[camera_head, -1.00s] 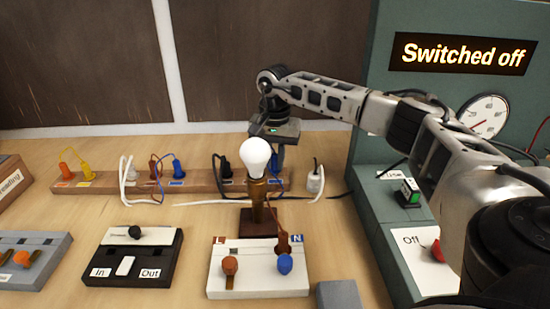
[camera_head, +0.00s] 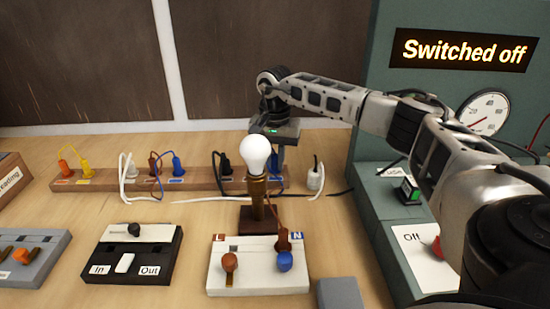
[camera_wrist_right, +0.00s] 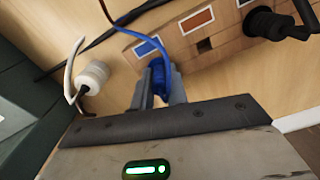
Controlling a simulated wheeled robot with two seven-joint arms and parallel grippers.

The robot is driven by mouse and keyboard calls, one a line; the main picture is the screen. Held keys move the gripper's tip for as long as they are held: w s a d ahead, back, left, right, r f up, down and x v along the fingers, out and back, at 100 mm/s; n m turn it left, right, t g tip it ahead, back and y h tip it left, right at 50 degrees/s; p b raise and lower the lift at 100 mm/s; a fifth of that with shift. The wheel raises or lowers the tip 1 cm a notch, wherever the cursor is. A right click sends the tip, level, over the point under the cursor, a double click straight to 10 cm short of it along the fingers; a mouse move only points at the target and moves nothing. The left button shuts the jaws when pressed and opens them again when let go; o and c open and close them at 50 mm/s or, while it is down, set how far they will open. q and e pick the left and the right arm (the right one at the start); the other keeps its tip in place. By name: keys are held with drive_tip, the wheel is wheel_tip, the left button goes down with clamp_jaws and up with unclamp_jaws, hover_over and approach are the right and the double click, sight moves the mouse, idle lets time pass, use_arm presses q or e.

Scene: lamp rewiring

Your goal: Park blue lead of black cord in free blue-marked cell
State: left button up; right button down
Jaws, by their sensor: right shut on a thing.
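The blue lead (camera_wrist_right: 157,78) is clasped between the fingers of my right gripper (camera_wrist_right: 158,88), which is shut on its plug. Its blue wire curves away across the rack in the right wrist view. The plug is at the blue-marked cell (camera_wrist_right: 146,47) near the rack's right end; how deep it sits is hidden by the fingers. A brown-marked cell (camera_wrist_right: 205,44) beside it is empty. In the head view my right gripper (camera_head: 279,160) points down behind the lamp bulb, partly hidden. My left gripper is not in view.
The wooden rack (camera_head: 110,181) holds several other plugs. The lamp (camera_head: 256,180) stands close in front of my right gripper. A white plug (camera_head: 315,178) stands just right of the rack. The terminal block (camera_head: 255,262), switch box (camera_head: 130,255) and green panel (camera_head: 385,235) are nearer.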

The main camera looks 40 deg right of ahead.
sight(275, 155)
drive_tip(key=shift+f, duration=0.1)
drive_tip(key=c, duration=1.3)
unclamp_jaws()
wheel_tip(275, 155, up, 16)
